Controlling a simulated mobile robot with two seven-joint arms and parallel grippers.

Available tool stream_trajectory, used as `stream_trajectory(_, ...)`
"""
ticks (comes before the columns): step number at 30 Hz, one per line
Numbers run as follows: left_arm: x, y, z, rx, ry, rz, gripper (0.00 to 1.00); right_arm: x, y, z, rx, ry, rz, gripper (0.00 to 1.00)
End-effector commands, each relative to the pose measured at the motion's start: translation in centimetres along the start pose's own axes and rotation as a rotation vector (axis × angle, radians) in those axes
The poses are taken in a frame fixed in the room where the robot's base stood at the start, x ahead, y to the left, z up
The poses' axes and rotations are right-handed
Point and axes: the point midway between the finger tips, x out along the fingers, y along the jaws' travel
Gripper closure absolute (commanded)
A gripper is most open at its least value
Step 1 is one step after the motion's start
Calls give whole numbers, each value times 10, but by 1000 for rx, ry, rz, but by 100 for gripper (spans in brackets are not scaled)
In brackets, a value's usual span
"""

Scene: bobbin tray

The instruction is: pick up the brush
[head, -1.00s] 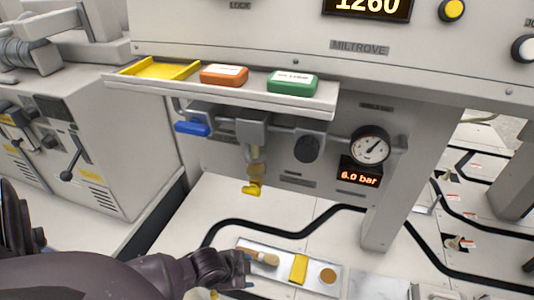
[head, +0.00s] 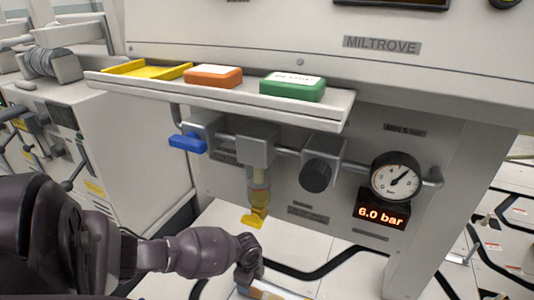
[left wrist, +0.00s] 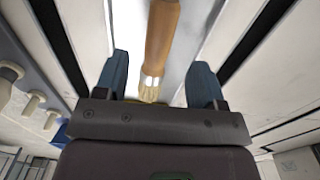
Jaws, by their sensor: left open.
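The brush shows in the left wrist view, with a brown wooden handle (left wrist: 162,35), a pale ferrule and tan bristles close to the palm. My left gripper (left wrist: 160,64) is open, with one blue finger on each side of the brush and a gap to both. I cannot tell how far the brush is below the fingers. In the head view my left wrist reaches down to the bottom edge, where a small part of the brush (head: 262,294) shows on a pale tray; the rest is cut off. My right gripper is not in view.
A shelf (head: 220,98) above holds a yellow tray (head: 148,69), an orange box (head: 213,77) and a green box (head: 292,87). Below it hang a blue valve handle (head: 187,142), a yellow-tipped fitting (head: 254,217) close to my wrist, and a pressure gauge (head: 396,177).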

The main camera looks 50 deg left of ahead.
Motion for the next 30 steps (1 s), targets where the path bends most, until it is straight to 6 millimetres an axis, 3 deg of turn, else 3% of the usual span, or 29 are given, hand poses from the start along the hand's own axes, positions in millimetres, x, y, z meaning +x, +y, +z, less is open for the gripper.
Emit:
stream_trajectory(7, 16, 1, 1, 0, -1, 1, 37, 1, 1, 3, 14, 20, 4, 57)
stream_trajectory(16, 54, 4, 2, -1, -2, 4, 37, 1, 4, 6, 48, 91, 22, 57)
stream_trajectory(27, 58, 0, 1, -1, 1, -5, 37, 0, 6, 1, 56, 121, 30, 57)
stream_trajectory(30, 58, 1, 1, -1, 1, -5, 50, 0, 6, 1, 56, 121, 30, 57)
